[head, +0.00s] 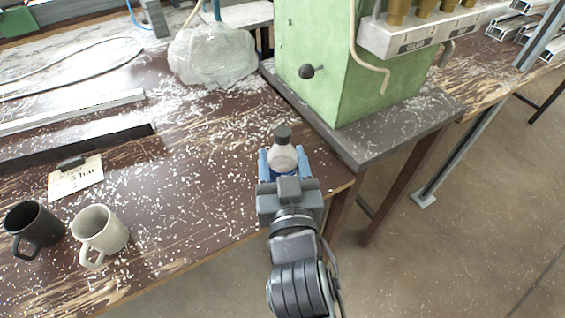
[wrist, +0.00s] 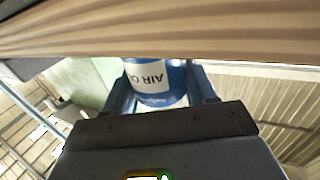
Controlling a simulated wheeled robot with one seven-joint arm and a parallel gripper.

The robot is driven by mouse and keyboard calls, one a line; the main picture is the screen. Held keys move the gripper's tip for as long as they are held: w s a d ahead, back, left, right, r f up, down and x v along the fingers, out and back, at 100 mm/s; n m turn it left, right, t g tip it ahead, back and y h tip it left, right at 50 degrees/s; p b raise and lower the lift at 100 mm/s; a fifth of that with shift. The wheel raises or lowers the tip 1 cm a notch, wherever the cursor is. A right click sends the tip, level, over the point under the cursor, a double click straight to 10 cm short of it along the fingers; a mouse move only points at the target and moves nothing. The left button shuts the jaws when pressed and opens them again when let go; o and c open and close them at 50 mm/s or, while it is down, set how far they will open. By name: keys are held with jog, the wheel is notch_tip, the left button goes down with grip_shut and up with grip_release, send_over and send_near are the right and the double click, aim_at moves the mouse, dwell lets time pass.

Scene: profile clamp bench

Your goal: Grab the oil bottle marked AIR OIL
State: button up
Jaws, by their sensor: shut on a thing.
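The oil bottle (head: 283,153) has a dark cap, a pale upper part and a blue lower part. It stands upright near the right end of the brown bench. In the wrist view the bottle (wrist: 160,85) shows a white label, upside down, with part of the words AIR OIL on blue. My gripper (head: 284,165) reaches in from the front edge, with one blue finger on each side of the bottle. In the wrist view my gripper (wrist: 160,93) is shut on the bottle. From the head, the bottle's base and label are hidden by my gripper.
A green machine (head: 340,60) stands on a grey plinth just right of the bottle. A black mug (head: 38,228) and a cream mug (head: 103,230) stand at the left front. A clear plastic bag (head: 212,55) lies behind. Pale chips cover the bench (head: 185,190).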

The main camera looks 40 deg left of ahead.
jog(key=c, duration=0.4)
jog(key=shift+r, duration=0.1)
